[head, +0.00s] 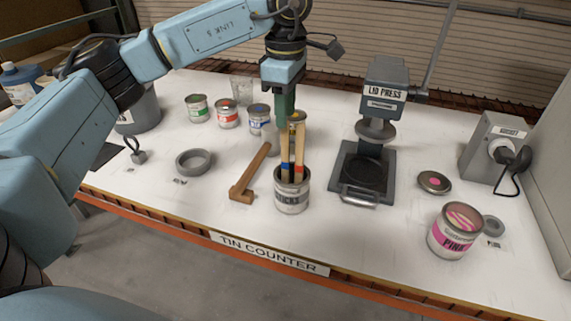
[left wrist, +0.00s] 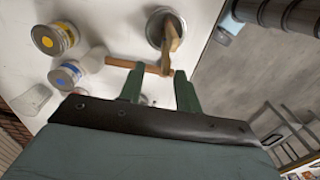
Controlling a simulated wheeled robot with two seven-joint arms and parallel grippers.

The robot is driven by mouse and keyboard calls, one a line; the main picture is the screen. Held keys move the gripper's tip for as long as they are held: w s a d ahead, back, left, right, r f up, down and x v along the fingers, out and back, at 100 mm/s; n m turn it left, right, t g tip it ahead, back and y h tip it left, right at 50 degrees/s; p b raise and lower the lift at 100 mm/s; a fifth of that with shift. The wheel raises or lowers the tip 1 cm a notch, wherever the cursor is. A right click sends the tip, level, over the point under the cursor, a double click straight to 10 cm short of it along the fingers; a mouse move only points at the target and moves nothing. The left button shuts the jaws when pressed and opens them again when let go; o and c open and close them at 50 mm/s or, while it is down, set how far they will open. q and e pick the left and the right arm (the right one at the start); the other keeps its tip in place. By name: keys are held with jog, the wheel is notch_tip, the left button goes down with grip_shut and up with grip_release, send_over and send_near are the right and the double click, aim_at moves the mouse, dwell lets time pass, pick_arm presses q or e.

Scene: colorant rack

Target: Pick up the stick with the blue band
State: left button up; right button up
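The stick with the blue band (head: 285,153) stands in an open grey tin (head: 292,198), beside a stick with a red band (head: 299,150). The tin with the sticks (left wrist: 173,38) also shows at the top of the left wrist view, where I cannot make out the band colours. My left gripper (head: 284,118) points down just behind the sticks' upper ends. In the left wrist view its two green fingers (left wrist: 159,80) are apart with nothing held between them. My right gripper is not in view.
A wooden mallet (head: 250,175) lies left of the stick tin. Small paint tins (head: 227,113) stand behind. The lid press (head: 381,130) is to the right, and a pink paint tin (head: 452,235) is at the front right. The counter in front of the mallet is clear.

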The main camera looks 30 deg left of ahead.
aim_at(287, 140)
pick_arm(q)
jog(key=shift+s+d+f, duration=0.1)
jog(key=shift+d+f, duration=0.05)
jog(key=shift+f, duration=1.05)
jog(key=shift+s+d+f, duration=0.1)
jog(key=shift+f, duration=1.05)
jog(key=shift+s+d+f, duration=0.1)
jog(key=shift+d+f, duration=0.05)
jog(key=shift+f, duration=1.05)
grip_shut()
